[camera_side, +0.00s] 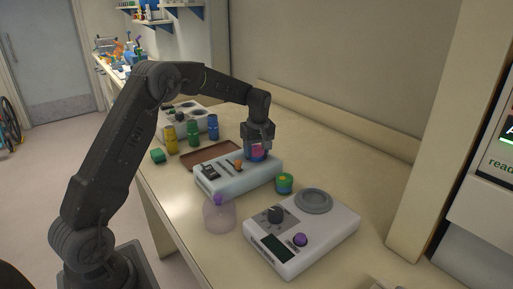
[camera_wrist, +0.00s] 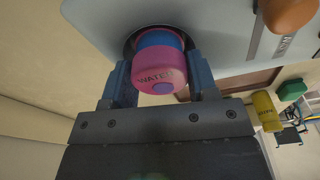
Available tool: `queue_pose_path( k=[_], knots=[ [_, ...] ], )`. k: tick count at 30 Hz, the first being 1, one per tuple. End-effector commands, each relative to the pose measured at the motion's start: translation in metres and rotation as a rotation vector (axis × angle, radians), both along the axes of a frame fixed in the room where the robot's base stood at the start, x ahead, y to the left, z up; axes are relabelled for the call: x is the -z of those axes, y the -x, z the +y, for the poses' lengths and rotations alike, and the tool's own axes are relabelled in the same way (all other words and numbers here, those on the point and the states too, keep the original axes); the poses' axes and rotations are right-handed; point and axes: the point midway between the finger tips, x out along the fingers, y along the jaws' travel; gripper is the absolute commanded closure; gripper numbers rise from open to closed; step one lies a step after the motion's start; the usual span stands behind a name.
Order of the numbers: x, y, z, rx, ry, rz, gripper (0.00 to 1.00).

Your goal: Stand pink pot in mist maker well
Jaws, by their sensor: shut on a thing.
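The pink pot (camera_wrist: 160,68) has a blue band and the word WATER on it. My gripper (camera_side: 258,148) is shut on it, with one blue-grey jaw on each side in the wrist view (camera_wrist: 160,82). The pot also shows between the jaws in the side view (camera_side: 257,154). It is at the far right end of a white machine (camera_side: 237,181) with an orange knob. In the wrist view a dark round well rim (camera_wrist: 130,45) shows behind the pot's far end. The pot hides most of this well, and I cannot tell whether it rests on the bottom.
A second white machine (camera_side: 335,234) with a grey round well, a dark dial and a purple knob stands at the front right. A clear mask (camera_side: 219,216) is at the front. Yellow, green and blue pots (camera_side: 213,127) stand behind.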

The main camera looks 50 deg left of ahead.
Motion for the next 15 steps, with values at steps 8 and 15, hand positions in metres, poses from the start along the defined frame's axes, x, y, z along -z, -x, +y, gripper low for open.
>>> queue_pose_path(
  k=[8,15],
  knots=[
    [0.0017,0.0000,0.0000,0.000,0.000,0.000,0.36],
    [-0.0014,-0.0002,-0.0002,0.000,-0.001,-0.001,0.36]
  ],
)
